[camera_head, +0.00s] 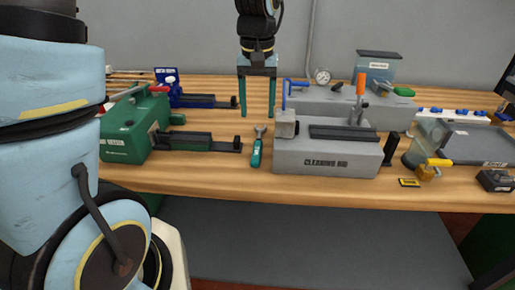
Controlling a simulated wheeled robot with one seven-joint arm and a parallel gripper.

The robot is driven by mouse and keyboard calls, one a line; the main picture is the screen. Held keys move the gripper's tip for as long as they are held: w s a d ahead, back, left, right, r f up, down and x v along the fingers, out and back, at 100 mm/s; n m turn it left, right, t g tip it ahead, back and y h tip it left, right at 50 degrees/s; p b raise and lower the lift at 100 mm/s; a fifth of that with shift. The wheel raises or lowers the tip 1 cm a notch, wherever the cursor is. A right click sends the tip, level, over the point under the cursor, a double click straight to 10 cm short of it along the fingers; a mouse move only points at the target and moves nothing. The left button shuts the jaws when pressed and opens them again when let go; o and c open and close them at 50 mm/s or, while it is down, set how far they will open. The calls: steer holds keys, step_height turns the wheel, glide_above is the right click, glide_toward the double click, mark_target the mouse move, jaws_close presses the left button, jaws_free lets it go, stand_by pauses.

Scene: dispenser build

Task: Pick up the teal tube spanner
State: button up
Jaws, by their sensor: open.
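The teal tube spanner (257,150) lies on the wooden bench, with a teal handle toward the front edge and a grey metal head toward the back. My gripper (257,114) points down with its two teal fingers apart and nothing between them. In the picture its fingertips are just above the spanner's head. I cannot tell how high the fingertips are over the bench.
A grey block labelled "CLEANING JIG" (325,158) stands close right of the spanner. A green machine (127,135) with a dark rail (205,144) is to the left. A yellow padlock (432,169) lies farther right. The bench front (235,185) is clear.

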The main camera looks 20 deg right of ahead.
mark_target(257, 150)
step_height(257, 150, down, 12)
steer(key=shift+a+r+p, duration=0.1)
steer(key=shift+r+p, duration=0.1)
steer(key=shift+p, duration=0.95)
jaws_close()
stand_by(0.8)
